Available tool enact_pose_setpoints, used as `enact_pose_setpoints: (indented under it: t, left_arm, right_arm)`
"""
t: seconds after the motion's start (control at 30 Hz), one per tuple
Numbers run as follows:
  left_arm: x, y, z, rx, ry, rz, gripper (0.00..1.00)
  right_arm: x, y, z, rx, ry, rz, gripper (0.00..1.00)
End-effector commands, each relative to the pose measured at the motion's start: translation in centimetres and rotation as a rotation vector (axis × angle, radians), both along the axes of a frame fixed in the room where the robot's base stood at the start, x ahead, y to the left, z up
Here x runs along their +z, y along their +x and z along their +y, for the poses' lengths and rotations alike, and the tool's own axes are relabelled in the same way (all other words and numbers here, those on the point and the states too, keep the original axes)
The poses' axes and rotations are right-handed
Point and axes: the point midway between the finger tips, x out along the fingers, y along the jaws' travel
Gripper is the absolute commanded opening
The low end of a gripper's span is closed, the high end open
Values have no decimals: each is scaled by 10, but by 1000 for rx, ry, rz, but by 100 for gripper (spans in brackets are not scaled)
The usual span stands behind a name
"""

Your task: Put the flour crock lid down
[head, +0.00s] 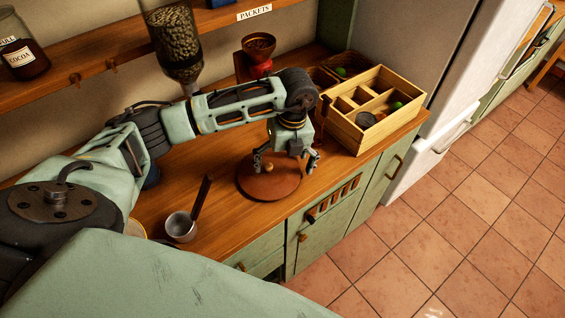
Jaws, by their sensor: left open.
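The flour crock lid, a round reddish-brown disc (262,186) with a small pale knob, lies flat on the wooden worktop near its front edge. My left gripper (285,168) is above the lid, pointing down, with its fingers spread apart and nothing visible between them. The gripper covers the lid's back right part, and I cannot tell whether a fingertip touches it. The flour crock is not recognisable in this view. My right gripper is not in view.
A wooden divided box (375,127) stands to the right of the lid. A small metal pan (180,227) with a dark handle is to the left. A red grinder (258,58) stands behind, by a hanging jar of beans (176,42). A shelf (100,65) runs above the worktop.

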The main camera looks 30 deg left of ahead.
Motion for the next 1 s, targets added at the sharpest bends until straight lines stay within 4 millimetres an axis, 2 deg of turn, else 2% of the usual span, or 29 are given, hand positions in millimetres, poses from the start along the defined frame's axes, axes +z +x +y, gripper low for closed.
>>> enact_pose_setpoints:
  t: [0.17, 0.4, 0.6, 0.8, 1.0]
  left_arm:
    - [20, 4, -2, -1, -1, -6, 93]
    - [72, 8, -7, -2, -1, -8, 93]
    - [109, 11, -9, -1, 1, -5, 93]
    - [120, 11, -11, 1, 0, -1, 93]
    - [121, 11, -11, 1, 0, 0, 93]
  right_arm:
    - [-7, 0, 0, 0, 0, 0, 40]
    - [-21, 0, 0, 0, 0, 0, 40]
    - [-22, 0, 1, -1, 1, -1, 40]
    - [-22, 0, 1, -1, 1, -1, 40]
    - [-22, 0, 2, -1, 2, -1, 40]
